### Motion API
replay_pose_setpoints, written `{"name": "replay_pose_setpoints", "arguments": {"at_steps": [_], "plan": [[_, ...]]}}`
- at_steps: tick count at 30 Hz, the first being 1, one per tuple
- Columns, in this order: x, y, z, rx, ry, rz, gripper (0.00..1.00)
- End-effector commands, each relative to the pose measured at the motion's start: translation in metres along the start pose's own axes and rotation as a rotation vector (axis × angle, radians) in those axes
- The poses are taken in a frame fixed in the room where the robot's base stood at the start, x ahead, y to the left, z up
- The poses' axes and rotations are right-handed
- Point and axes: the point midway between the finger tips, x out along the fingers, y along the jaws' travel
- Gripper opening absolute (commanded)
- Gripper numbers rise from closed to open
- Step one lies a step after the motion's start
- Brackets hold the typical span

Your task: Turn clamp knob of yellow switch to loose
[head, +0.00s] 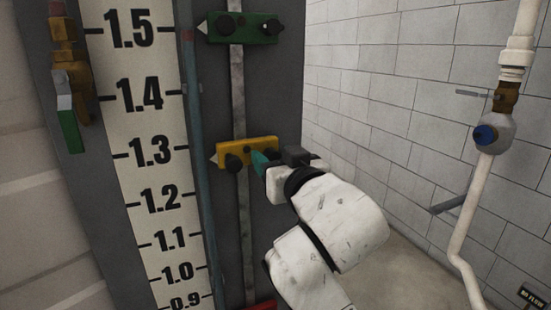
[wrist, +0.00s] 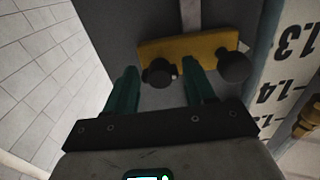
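The yellow switch (head: 225,154) is a bar with a pointed left end, mounted on a vertical metal strip beside the 1.3 mark. One dark knob (head: 233,163) shows at its left in the head view. In the wrist view, the yellow switch (wrist: 202,48) appears turned over, with a dark knob (wrist: 233,67) at the right and another knob (wrist: 158,73) at the left. My gripper (head: 259,158) is at the switch's right part and hides the knob there. In the wrist view, its green fingers (wrist: 160,76) are apart, with the left knob between them; contact cannot be told.
A green switch (head: 255,28) of like shape sits above, and a red one (head: 263,306) below. A numbered scale (head: 150,150) and a thin blue pipe (head: 197,150) run left of the strip. A white pipe (head: 480,210) with a blue-knobbed valve stands at right.

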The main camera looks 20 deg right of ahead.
Motion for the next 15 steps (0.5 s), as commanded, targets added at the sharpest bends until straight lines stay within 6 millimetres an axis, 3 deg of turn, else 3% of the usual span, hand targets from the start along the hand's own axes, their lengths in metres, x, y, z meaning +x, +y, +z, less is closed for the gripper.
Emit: {"name": "replay_pose_setpoints", "arguments": {"at_steps": [2, 12, 15], "plan": [[-0.0001, 0.0, 0.0, 0.0, 0.0, 0.0, 0.46], [-0.0002, 0.0, 0.0, 0.0, 0.0, 0.0, 0.14], [-0.0002, -0.0001, 0.0, -0.001, 0.0, 0.0, 0.12]]}}
